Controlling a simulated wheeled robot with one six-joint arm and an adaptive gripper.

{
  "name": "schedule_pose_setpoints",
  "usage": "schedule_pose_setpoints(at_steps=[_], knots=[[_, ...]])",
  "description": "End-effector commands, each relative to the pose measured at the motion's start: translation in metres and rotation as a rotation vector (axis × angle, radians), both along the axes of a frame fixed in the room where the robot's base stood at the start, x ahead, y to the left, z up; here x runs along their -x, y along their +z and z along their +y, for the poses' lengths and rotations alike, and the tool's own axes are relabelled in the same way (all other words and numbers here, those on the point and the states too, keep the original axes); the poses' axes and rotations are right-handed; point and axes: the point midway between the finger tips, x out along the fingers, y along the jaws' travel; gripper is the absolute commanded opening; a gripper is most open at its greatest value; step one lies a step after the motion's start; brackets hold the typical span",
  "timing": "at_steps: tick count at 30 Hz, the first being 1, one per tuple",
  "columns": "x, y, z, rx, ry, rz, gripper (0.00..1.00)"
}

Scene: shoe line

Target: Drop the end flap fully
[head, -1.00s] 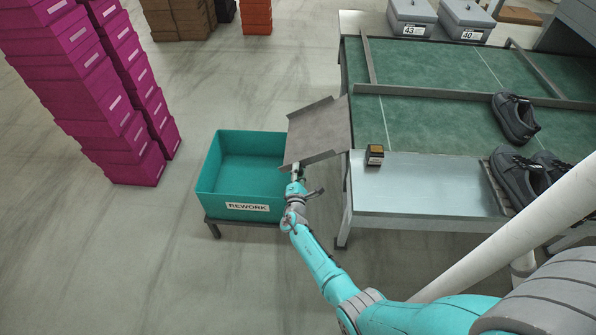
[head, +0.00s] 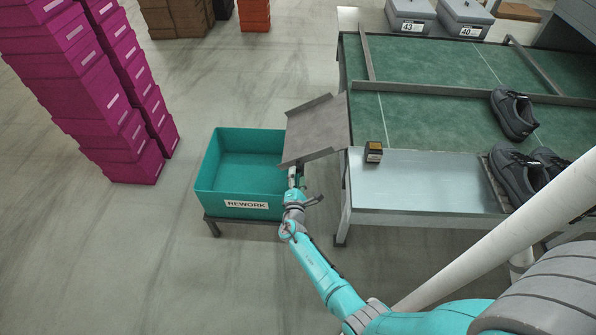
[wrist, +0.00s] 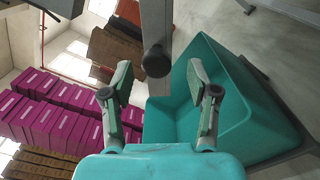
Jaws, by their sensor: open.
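The end flap (head: 318,128) is a grey plate with raised side lips at the left end of the green-topped table. It slopes down to the left, over the right side of the teal bin. My gripper (head: 296,176) is at the flap's near lower corner, its fingers partly hidden there. In the wrist view my gripper (wrist: 160,88) is open, its two fingers spread. A grey bar with a dark round end (wrist: 156,60) shows between and beyond them. I cannot tell whether the fingers touch it.
The teal REWORK bin (head: 206,180) stands on a low stand beside the table (head: 425,185). A small dark box (head: 373,152) sits near the table's left end, with dark shoes (head: 513,112) further right. Magenta boxes (head: 85,85) are stacked at left.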

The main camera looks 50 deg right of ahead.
Motion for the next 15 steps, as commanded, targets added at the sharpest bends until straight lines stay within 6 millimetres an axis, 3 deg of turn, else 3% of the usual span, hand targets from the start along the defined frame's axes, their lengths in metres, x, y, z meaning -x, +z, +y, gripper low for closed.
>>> schedule_pose_setpoints(at_steps=[6, 15], knots=[[0.029, -0.001, 0.035, -0.001, 0.003, 0.001, 0.60], [0.052, -0.001, 0.061, 0.000, 0.000, 0.002, 0.60]])
